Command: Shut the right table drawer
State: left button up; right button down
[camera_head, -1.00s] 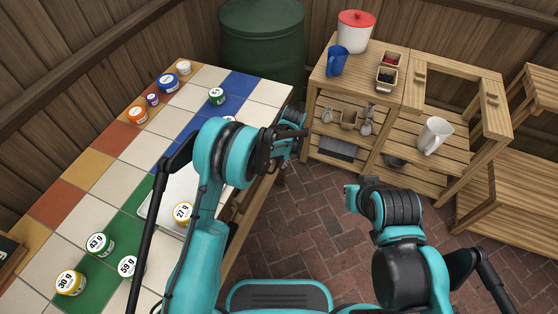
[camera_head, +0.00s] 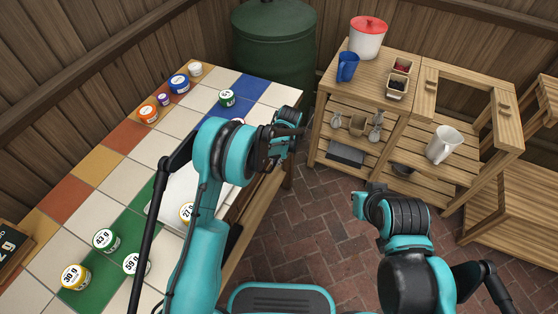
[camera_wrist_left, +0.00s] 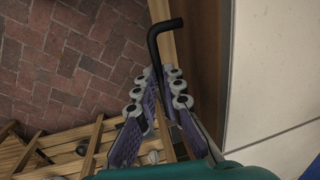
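The tiled table (camera_head: 130,172) stands at the left in the head view. My left gripper (camera_head: 290,132) is at its right side, near the far corner, and hides the right drawer there. In the left wrist view, the left gripper (camera_wrist_left: 159,74) is shut on a black bent drawer handle (camera_wrist_left: 154,45). A light wooden strip (camera_wrist_left: 166,15) lies behind the handle, with a brown wooden surface between it and the pale tabletop (camera_wrist_left: 270,70). It looks like the drawer stands out a little; how far is unclear. My right arm shows at the right, but its gripper fingers do not.
Several labelled jars, one being a green jar (camera_head: 106,240), stand on the table. The brick floor (camera_head: 310,225) between is clear.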

pick_arm(q)
jog(key=o, duration=0.4)
jog(key=shift+w+a, duration=0.1)
jog(key=shift+a, duration=0.15)
jog(key=shift+o, duration=0.2)
